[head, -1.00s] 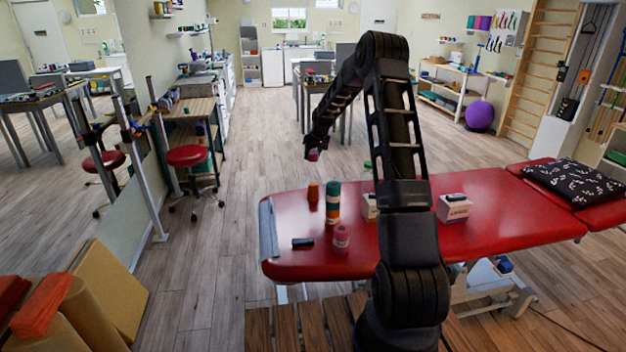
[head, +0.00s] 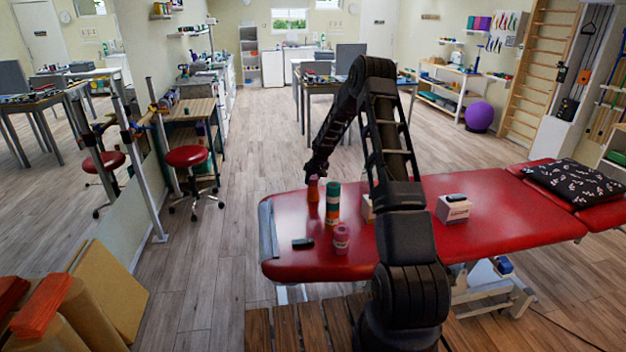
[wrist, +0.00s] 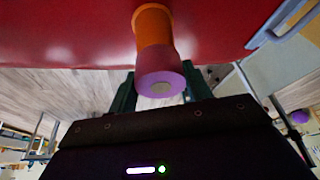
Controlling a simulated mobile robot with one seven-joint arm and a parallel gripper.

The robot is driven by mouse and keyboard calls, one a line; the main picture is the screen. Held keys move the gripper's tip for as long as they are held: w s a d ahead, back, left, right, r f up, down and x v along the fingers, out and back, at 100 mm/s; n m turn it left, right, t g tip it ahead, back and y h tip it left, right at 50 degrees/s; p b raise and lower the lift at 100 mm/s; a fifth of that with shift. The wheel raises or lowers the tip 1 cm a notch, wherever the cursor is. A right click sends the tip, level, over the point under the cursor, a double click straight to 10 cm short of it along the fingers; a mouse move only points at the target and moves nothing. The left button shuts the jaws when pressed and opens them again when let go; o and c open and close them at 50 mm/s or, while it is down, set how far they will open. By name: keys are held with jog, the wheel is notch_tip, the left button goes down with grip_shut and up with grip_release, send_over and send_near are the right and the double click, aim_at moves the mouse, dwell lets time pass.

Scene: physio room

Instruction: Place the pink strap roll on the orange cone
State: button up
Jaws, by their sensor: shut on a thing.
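My gripper (head: 314,174) is shut on the pink strap roll (head: 313,182), just over the orange cone (head: 313,195) on the red treatment table. In the wrist view the pink roll (wrist: 160,72) sits between the two fingers (wrist: 158,88). The orange cone (wrist: 153,26) is directly in line with it, and the two look to be touching or nearly so. I cannot tell whether the cone bears the roll's weight. The cone stands upright; its top is hidden by the roll.
A green, white and orange stack (head: 332,205) stands close right of the cone. A pink roll-like item (head: 341,238) and a small dark object (head: 302,243) lie nearer on the red table (head: 290,262). A white box (head: 454,208) is further right.

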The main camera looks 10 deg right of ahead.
jog(key=shift+f, duration=0.1)
jog(key=o, duration=1)
jog(key=shift+c, duration=0.2)
jog(key=s+a+f+v, duration=0.1)
jog(key=s+v, duration=0.2)
jog(key=v, duration=1.2)
jog(key=s+a+v, duration=0.2)
jog(key=v, duration=1.2)
jog(key=s+d+r+m+h, duration=0.1)
jog(key=s+r, duration=0.4)
jog(key=s, duration=0.3)
jog(key=s+r+m+h, duration=0.1)
jog(key=s+r, duration=0.4)
jog(key=s, duration=0.2)
jog(key=s+d+r+m, duration=0.2)
jog(key=s, duration=2.9)
jog(key=shift+r+t, duration=0.2)
jog(key=shift+t, duration=0.2)
